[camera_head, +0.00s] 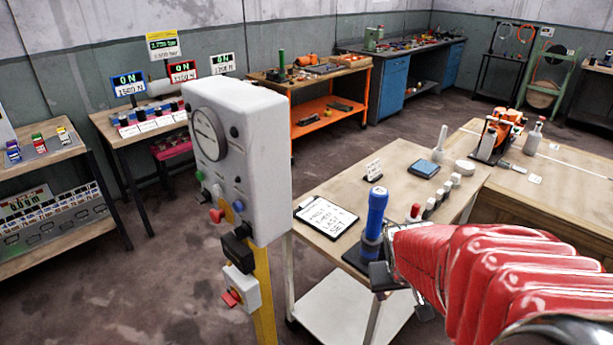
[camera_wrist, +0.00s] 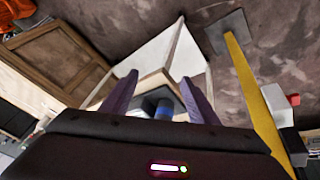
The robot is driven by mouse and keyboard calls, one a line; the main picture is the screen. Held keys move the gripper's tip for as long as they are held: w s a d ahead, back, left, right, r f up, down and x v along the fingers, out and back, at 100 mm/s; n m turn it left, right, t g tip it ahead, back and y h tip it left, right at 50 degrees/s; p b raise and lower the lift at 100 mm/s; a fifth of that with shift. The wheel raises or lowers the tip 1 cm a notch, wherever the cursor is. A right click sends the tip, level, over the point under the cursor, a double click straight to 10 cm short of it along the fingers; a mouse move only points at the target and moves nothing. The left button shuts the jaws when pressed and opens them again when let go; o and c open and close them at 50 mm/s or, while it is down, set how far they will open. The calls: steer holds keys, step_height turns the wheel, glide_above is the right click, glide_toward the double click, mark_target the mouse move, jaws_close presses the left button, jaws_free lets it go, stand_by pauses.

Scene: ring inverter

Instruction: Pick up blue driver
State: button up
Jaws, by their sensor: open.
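The blue driver (camera_head: 375,215) stands upright near the front edge of the light wooden table in the head view. Its lower end is in or behind a dark base, partly hidden. My gripper (camera_head: 388,262), at the end of my red-sleeved arm, is right beside the driver's lower part, on its right. In the wrist view, my gripper (camera_wrist: 158,84) has its two purple fingers spread apart. A blue part of the driver (camera_wrist: 164,108) shows between them, near the palm. I cannot tell whether the fingers touch it.
A white control box (camera_head: 240,160) on a yellow post stands left of the table. A clipboard (camera_head: 327,216) lies left of the driver. Small knobbed pieces (camera_head: 442,195) and a blue pad (camera_head: 424,168) stand behind it. A wooden bench (camera_head: 560,180) is at right.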

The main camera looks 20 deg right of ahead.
steer(key=w+d+f+n+t+h, duration=0.1)
steer(key=w+d+f+t, duration=0.1)
steer(key=d+f, duration=0.4)
steer(key=w+d+f+t, duration=0.2)
steer(key=d+f+t, duration=0.15)
steer(key=d, duration=0.35)
steer(key=w+a+r+n+t+y, duration=0.3)
steer(key=w+a+r+t, duration=0.3)
steer(key=r+t, duration=0.3)
step_height(320, 180, up, 2)
steer(key=shift+w+a+y, duration=0.25)
steer(key=shift+a+y, duration=0.2)
steer(key=shift+y, duration=0.45)
steer(key=shift+t, duration=0.25)
